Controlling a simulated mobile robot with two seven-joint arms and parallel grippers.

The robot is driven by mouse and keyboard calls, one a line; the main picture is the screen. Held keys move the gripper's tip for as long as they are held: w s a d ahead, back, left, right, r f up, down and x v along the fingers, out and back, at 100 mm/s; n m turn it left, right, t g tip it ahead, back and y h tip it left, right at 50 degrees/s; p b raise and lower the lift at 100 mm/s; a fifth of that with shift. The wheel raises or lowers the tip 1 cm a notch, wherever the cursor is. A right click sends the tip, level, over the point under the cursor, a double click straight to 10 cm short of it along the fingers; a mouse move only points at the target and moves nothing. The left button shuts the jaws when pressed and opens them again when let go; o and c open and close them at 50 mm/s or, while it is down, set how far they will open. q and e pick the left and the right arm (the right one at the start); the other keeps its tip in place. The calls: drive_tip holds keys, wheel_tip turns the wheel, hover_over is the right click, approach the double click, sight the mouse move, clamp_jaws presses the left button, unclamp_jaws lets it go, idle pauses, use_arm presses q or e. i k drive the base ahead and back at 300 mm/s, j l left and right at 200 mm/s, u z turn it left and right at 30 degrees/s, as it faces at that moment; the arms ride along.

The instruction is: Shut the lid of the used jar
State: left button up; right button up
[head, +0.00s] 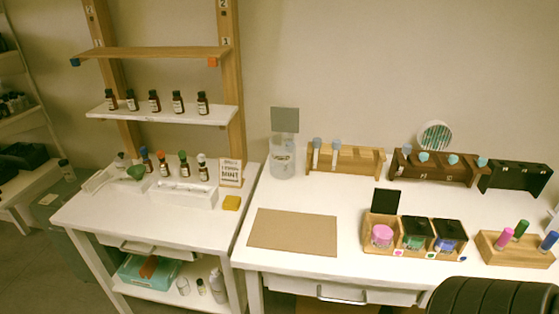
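A clear glass jar (282,162) stands at the back left of the right-hand white table. A grey square lid (285,120) stands upright above its back, so this jar is open. No label shows on it. Nearer the front, a wooden holder (372,247) has three compartments. A black lid (386,201) stands raised behind its left compartment, where a pink-topped container (382,235) shows. The middle and right compartments hold a green (414,240) and a blue container (446,244) under dark tops. Neither of my grippers is in view.
A brown mat (292,230) lies front left on the right-hand table. A wooden rack with blue-topped sticks (345,160), a dark brown rack (435,168) and a black rack (516,178) line the back. A pen block (515,252) is at right. A dark ribbed shape (493,297) fills the bottom right.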

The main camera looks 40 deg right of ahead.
sight(283, 120)
drive_tip(key=z, duration=1.35)
drive_tip(key=k+z, duration=0.15)
drive_tip(key=z, duration=0.2)
drive_tip(key=k+j+z, duration=0.1)
drive_tip(key=z, duration=0.25)
